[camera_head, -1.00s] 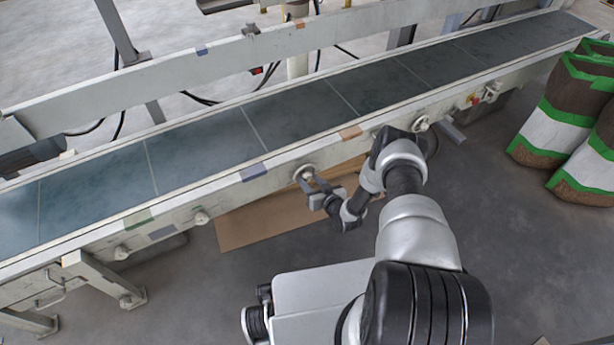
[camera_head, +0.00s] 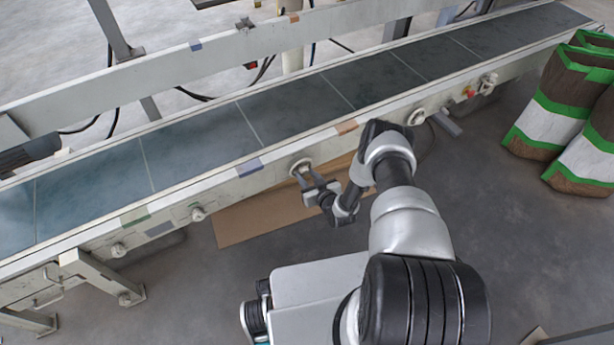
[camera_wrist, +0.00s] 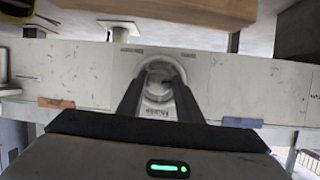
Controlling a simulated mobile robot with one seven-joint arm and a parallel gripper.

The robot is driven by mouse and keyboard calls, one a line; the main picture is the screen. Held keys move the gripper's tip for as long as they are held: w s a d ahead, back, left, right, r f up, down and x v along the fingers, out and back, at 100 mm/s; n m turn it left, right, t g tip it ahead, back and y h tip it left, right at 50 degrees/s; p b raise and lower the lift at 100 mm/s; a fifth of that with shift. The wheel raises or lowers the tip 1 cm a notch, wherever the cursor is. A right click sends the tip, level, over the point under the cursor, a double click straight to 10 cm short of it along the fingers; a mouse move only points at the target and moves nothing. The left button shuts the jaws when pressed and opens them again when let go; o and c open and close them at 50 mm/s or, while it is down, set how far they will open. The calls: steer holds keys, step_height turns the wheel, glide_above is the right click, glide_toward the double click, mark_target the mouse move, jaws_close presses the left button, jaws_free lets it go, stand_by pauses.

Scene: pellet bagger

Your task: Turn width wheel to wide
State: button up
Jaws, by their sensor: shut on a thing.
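The width wheel (camera_head: 301,166) is a pale round handwheel on the near side of the conveyor, between a blue mark and an orange mark on the rail. In the wrist view the wheel (camera_wrist: 160,72) lies between the two dark fingers. My gripper (camera_head: 305,178) is shut on the wheel from the front; it also shows in the wrist view (camera_wrist: 158,92). The fingers hide parts of the wheel's rim. I cannot read a width setting on it.
The conveyor belt (camera_head: 200,146) runs diagonally behind the wheel. Another handwheel (camera_head: 417,117) and a red button (camera_head: 470,93) are further right, small knobs (camera_head: 198,214) further left. Cardboard (camera_head: 250,218) lies on the floor below. Filled bags (camera_head: 556,110) stand at right.

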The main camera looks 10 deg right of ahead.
steer(key=n+h, duration=0.1)
steer(key=n, duration=0.1)
steer(key=n+t+h, duration=0.1)
steer(key=n, duration=0.1)
steer(key=shift+w+a+h, duration=0.1)
steer(key=shift+a+h, duration=0.1)
steer(key=shift+h, duration=0.1)
steer(key=shift+n+t+h, duration=0.6)
steer(key=shift+n+t, duration=0.1)
steer(key=shift+n, duration=0.6)
steer(key=shift+w, duration=0.1)
steer(key=o, duration=0.8)
steer(key=shift+c, duration=0.2)
steer(key=shift+f, duration=0.1)
steer(key=shift+s, duration=0.25)
